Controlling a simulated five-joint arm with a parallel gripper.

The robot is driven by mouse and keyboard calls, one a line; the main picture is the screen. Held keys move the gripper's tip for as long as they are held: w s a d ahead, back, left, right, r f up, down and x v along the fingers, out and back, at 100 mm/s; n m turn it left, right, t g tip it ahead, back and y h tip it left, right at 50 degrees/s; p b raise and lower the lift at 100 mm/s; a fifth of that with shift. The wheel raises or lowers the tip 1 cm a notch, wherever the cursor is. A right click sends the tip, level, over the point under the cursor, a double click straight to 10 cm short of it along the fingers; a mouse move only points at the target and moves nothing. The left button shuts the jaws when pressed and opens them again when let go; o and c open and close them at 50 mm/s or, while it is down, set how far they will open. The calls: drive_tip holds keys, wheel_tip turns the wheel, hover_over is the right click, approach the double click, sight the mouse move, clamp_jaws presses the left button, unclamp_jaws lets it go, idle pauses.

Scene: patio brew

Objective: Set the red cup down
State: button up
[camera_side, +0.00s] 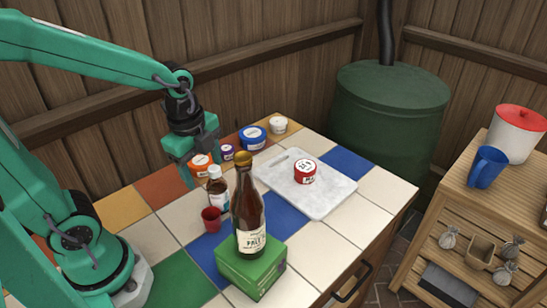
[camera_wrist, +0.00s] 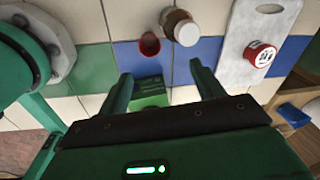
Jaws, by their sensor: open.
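The red cup (camera_side: 211,219) stands upright on the tiled counter, left of the brown bottle and in front of a small brown jar. It also shows in the wrist view (camera_wrist: 149,44), just beyond my fingertips and between their lines. My gripper (camera_side: 192,172) is above the counter, behind and higher than the cup in the side view. In the wrist view its two fingers (camera_wrist: 161,70) are spread apart with nothing held between them. The cup is apart from the fingers.
A tall brown bottle (camera_side: 249,210) appears at a green box (camera_side: 251,268) right of the cup. A small brown jar (camera_side: 217,190) stands close behind the cup. A marble board (camera_side: 322,195) bears a red-and-white tin (camera_side: 305,171). Several tubs line the back. Tiles left of the cup are clear.

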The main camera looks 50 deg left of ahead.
sight(211, 212)
drive_tip(key=shift+w+d+f+m+g, duration=0.15)
drive_tip(key=shift+f+m+g, duration=0.3)
drive_tip(key=shift+f+m, duration=0.95)
drive_tip(key=shift+w+a+f+m+g, duration=0.1)
drive_tip(key=shift+f+m+g, duration=0.55)
drive_tip(key=shift+m, duration=1.2)
drive_tip(key=shift+w+d+f+m+g, duration=0.15)
drive_tip(key=shift+f+m+g, duration=0.15)
drive_tip(key=shift+f+m, duration=1.15)
drive_tip(key=shift+r, duration=0.15)
drive_tip(key=shift+s+f, duration=0.15)
drive_tip(key=shift+f, duration=1.05)
drive_tip(key=shift+s+f, duration=0.2)
drive_tip(key=shift+f, duration=1.1)
drive_tip(key=shift+s+f, duration=0.15)
drive_tip(key=shift+f, duration=1.1)
drive_tip(key=c, duration=1.1)
